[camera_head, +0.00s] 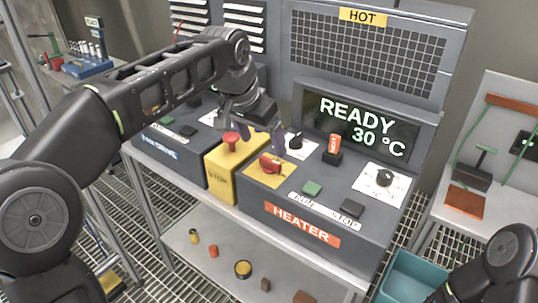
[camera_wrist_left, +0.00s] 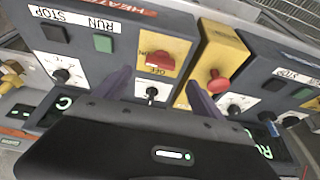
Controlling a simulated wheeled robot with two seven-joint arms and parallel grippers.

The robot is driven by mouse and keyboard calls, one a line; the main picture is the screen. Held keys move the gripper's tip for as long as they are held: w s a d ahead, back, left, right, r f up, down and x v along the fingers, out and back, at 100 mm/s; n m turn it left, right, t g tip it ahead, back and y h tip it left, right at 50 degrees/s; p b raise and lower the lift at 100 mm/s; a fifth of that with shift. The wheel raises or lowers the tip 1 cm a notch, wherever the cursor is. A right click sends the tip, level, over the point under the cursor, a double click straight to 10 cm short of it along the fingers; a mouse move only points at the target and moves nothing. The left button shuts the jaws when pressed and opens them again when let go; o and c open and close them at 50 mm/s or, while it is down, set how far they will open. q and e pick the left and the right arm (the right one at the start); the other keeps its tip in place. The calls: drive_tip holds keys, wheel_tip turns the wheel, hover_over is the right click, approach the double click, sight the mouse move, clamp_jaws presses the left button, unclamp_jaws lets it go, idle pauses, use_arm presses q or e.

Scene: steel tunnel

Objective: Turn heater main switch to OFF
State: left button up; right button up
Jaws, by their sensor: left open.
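The heater main switch (camera_head: 270,164) is a red rotary knob on a yellow plate at the left of the grey heater panel (camera_head: 335,212). It shows in the left wrist view (camera_wrist_left: 161,60) with ON and OFF labels beside it; I cannot clearly tell which label it points at. My left gripper (camera_head: 263,138) is above and behind the switch, its two purple fingers apart and empty. In the left wrist view the gripper (camera_wrist_left: 160,86) has its fingers either side of the switch's line, short of the knob. My right arm shows at the lower right, its gripper out of view.
A yellow box (camera_head: 222,176) with a red mushroom button (camera_head: 231,138) stands close left of the switch. A green RUN button (camera_head: 312,188), a black STOP button (camera_head: 352,208), dials (camera_head: 384,178) and an orange upright piece (camera_head: 334,145) are to the right. A display reads READY 30 °C.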

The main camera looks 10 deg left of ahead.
sight(270, 160)
use_arm(q)
drive_tip(key=x, duration=0.7)
drive_tip(key=shift+p, duration=0.4)
drive_tip(key=c, duration=1.4)
